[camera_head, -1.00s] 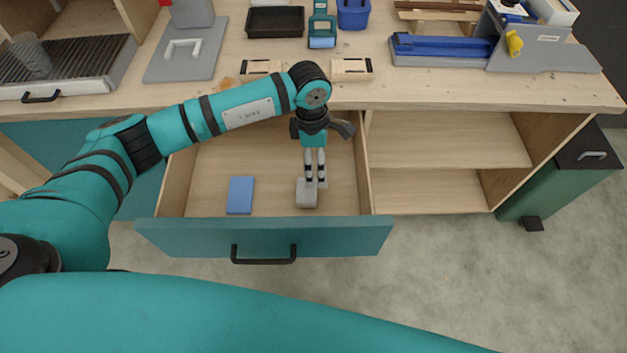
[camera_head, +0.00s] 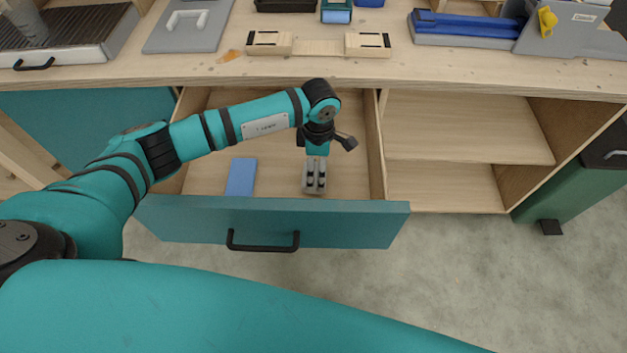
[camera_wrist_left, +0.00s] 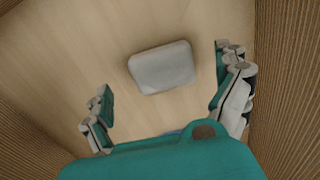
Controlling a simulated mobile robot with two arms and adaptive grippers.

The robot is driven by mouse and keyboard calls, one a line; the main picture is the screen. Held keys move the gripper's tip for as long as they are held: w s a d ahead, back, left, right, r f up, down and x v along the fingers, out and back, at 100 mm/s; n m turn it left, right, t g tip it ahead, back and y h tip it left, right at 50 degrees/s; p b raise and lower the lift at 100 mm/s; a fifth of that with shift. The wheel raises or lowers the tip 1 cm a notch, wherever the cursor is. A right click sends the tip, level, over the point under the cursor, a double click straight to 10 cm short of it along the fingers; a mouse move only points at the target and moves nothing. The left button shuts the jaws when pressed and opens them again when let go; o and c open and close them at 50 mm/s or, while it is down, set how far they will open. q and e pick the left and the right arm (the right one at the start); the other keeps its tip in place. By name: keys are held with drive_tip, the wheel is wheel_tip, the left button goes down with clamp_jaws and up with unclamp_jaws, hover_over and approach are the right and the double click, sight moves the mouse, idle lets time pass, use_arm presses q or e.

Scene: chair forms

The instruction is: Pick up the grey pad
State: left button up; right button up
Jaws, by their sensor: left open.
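The grey pad (camera_wrist_left: 162,68) lies on the floor of the open drawer. In the left wrist view it is a light grey rounded block between and a little beyond my fingers. In the head view the pad (camera_head: 314,188) is mostly hidden behind my fingers, with its edge showing around them. My left gripper (camera_head: 315,181) points down into the drawer over the pad. In the left wrist view its fingers (camera_wrist_left: 165,88) are spread wide apart, with nothing between the tips. My right gripper is not in view.
A blue flat block (camera_head: 241,176) lies in the drawer, left of the gripper. The drawer's teal front (camera_head: 180,222) and wooden side walls close it in. Open shelves (camera_head: 460,130) stand to the right. The worktop (camera_head: 200,68) with several items is above.

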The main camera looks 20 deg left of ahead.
sight(316, 174)
use_arm(q)
wheel_tip(316, 174, down, 5)
drive_tip(key=b, duration=0.2)
drive_tip(key=shift+s+a+r+b, duration=0.1)
drive_tip(key=shift+a+b, duration=0.05)
drive_tip(key=shift+b, duration=0.2)
drive_tip(key=c, duration=0.9)
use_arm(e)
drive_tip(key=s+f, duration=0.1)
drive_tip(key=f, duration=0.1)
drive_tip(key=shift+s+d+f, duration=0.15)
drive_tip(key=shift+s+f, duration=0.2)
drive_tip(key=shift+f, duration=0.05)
